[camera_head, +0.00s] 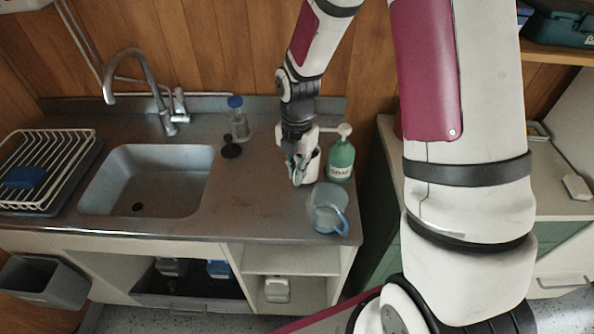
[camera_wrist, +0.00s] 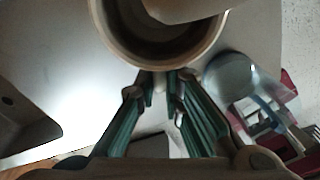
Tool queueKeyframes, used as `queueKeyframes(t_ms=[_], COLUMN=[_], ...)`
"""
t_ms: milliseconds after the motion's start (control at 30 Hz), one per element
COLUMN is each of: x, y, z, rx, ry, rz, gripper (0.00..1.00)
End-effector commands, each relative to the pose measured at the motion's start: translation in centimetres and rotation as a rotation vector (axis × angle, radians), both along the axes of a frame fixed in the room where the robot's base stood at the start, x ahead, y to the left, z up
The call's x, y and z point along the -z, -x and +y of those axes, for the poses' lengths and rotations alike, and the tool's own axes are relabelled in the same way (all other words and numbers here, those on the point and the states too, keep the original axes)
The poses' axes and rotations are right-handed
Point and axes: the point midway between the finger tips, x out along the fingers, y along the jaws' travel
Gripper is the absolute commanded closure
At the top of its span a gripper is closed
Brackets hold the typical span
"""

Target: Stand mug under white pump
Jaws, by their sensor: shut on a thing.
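The white mug (camera_head: 314,166) is upright at the right part of the counter, close to the green bottle (camera_head: 341,160). The bottle's white pump (camera_head: 343,130) has a spout pointing left, toward the space above the mug. In the wrist view the mug's round rim (camera_wrist: 104,42) fills the top, and a pale shape, perhaps the pump, covers part of its opening. My gripper (camera_head: 299,172) is shut on the mug's near left side; its green-lined fingers (camera_wrist: 161,98) meet at the mug wall. Whether the mug's base touches the counter is hidden.
A clear jug with a blue handle (camera_head: 327,209) stands just in front, near the counter edge; it also shows in the wrist view (camera_wrist: 232,76). A blue-capped bottle (camera_head: 238,122) and dark stopper (camera_head: 231,148) stand left. The sink (camera_head: 148,180) and dish rack (camera_head: 45,165) lie farther left.

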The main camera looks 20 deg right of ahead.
Motion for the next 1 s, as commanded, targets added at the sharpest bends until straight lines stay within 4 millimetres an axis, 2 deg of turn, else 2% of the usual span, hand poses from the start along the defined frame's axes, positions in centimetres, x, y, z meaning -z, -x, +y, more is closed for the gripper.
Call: queueKeyframes(t_ms=[33,200,567,600,667,1000], x=[0.0,1.1,1.5,1.4,1.4,1.2], y=[-0.8,-0.7,-0.7,-0.7,-0.7,-0.7], z=[-0.4,-0.3,-0.3,-0.3,-0.3,-0.3], rx=[0.003,0.001,0.001,0.001,0.001,0.001], ry=[0.0,0.0,0.0,0.0,0.0,0.0], rz=[-0.003,0.0,0.0,0.0,0.0,-0.001], gripper=[1.0,1.0,1.0,0.82,0.71,0.71])
